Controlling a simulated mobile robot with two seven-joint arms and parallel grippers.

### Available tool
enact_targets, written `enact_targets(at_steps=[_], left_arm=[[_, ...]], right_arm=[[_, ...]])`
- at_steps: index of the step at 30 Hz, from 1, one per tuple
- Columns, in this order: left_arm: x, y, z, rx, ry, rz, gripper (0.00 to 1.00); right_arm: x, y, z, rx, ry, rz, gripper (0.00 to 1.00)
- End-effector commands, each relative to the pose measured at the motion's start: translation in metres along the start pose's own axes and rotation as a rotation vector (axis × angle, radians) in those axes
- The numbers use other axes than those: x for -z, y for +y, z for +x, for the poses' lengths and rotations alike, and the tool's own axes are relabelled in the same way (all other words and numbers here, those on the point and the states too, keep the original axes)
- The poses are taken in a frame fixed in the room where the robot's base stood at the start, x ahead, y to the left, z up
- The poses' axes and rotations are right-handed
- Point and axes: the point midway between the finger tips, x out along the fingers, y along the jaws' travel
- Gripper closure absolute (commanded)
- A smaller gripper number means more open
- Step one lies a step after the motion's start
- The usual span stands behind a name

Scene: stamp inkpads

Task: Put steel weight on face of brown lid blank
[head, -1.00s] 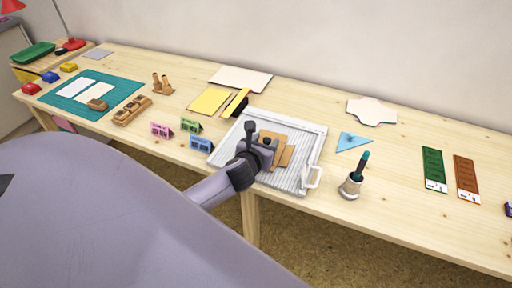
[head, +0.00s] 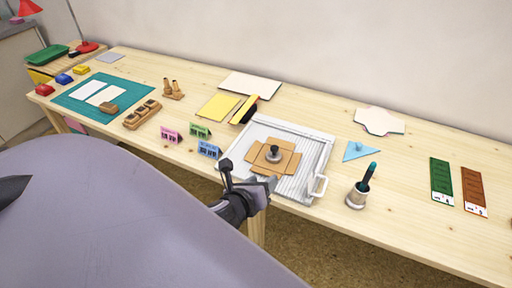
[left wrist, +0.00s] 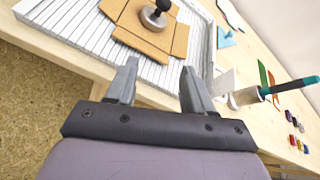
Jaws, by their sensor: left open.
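The steel weight (head: 273,154), a round silver disc with a black knob, stands upright on the middle of the brown lid blank (head: 288,161). In the left wrist view the weight (left wrist: 154,18) rests on the central face of the blank (left wrist: 179,42), with the flaps spread flat around it. The blank lies on a white ribbed tray (head: 318,160). My left gripper (head: 250,179) is at the tray's front edge, apart from the weight. In the left wrist view its fingers (left wrist: 155,88) are spread and empty. My right gripper does not show.
A cup with a teal-handled tool (head: 356,198) stands right of the tray, near the tray's white handle (head: 319,186). Small pink, green and blue cards (head: 207,149) stand at its left. A blue triangle (head: 360,151) lies at the right.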

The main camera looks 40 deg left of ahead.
Motion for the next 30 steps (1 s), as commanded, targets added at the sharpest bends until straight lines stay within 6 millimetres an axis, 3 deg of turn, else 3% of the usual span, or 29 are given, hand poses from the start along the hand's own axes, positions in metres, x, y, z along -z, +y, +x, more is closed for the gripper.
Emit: enact_targets(at_steps=[3,9,18,24,30], left_arm=[[0.036,0.002,-0.011,0.011,0.098,-0.368,0.48],[0.085,0.003,-0.034,-0.026,0.24,-1.005,0.48],[0.138,0.004,-0.072,-0.197,0.374,-1.947,0.48],[0.153,0.006,-0.088,-0.298,0.393,-2.347,0.48],[0.156,0.006,-0.091,-0.327,0.394,-2.462,0.48]], right_arm=[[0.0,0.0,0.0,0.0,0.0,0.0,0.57],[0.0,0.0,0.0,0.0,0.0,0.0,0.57],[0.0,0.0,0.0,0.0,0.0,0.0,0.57],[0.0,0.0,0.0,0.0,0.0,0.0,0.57],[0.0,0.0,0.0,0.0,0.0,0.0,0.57]])
